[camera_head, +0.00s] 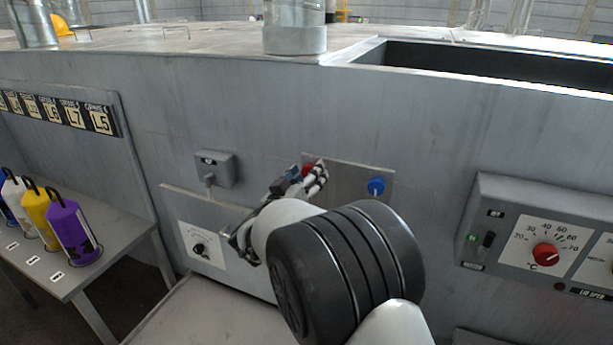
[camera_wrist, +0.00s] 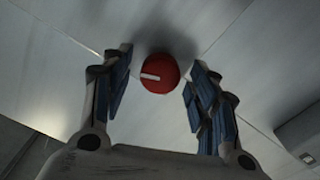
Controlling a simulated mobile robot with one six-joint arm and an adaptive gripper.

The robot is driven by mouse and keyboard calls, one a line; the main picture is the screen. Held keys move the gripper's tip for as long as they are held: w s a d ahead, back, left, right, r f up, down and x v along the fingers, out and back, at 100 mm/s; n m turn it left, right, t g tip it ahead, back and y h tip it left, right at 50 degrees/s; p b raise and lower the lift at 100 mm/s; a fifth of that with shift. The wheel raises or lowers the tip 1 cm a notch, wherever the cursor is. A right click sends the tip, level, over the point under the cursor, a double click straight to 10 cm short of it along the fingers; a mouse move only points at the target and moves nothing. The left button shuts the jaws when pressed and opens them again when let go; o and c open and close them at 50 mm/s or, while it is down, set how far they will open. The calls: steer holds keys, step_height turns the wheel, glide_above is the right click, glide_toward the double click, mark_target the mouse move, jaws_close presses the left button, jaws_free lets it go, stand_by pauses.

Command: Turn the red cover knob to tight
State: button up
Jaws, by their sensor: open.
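The red cover knob (camera_wrist: 160,73) is round with a white pointer mark. In the wrist view it sits between my gripper's two blue-padded fingers, with a gap on each side. In the head view the red knob (camera_head: 309,169) is partly hidden behind my gripper (camera_head: 305,178), on the left of a small metal panel (camera_head: 345,179). My gripper is open, with its fingertips close to the panel. Whether a finger touches the knob cannot be told. The mark points to the left in the wrist view; no tight label is readable.
A blue knob (camera_head: 376,186) sits right of the red one on the same panel. A control box (camera_head: 545,235) with a red temperature dial stands out at right. A white dial plate (camera_head: 203,243) is at lower left.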

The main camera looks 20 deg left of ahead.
steer(key=c, duration=1.1)
steer(key=shift+o, duration=0.2)
steer(key=shift+m, duration=0.3)
steer(key=m+b, duration=1)
steer(key=m, duration=1)
steer(key=shift+d, duration=0.1)
steer(key=shift+m, duration=0.3)
steer(key=o, duration=1.1)
steer(key=shift+c, duration=0.2)
